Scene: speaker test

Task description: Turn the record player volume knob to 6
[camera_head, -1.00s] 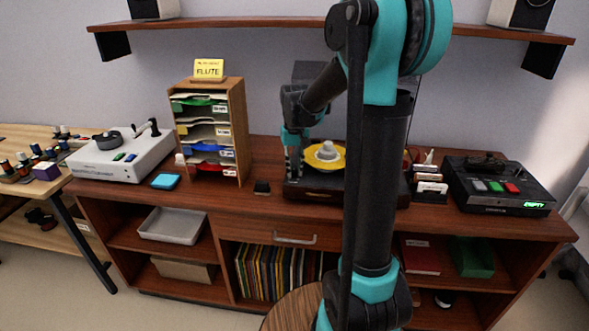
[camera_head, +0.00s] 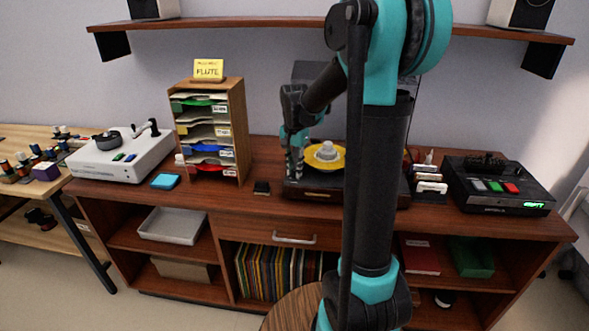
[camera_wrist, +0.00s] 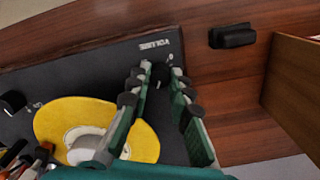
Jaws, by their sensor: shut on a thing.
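The dark record player (camera_head: 322,196) stands on the wooden cabinet, with a yellow record (camera_head: 337,153) on it. My gripper (camera_head: 294,174) points down at the player's front left corner. In the wrist view, my gripper (camera_wrist: 161,76) has its two fingers on either side of the small dark volume knob (camera_wrist: 157,70), beside the printed word VOLUME, and is shut on it. The fingers hide most of the knob, and its pointer setting cannot be read. The yellow record (camera_wrist: 48,127) also shows there, left of the fingers.
A second knob (camera_wrist: 12,102) sits at the player's far left in the wrist view. A small black block (camera_head: 262,187) and a paper sorter (camera_head: 242,130) stand left of the player. A black device with a green display (camera_head: 500,205) stands right.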

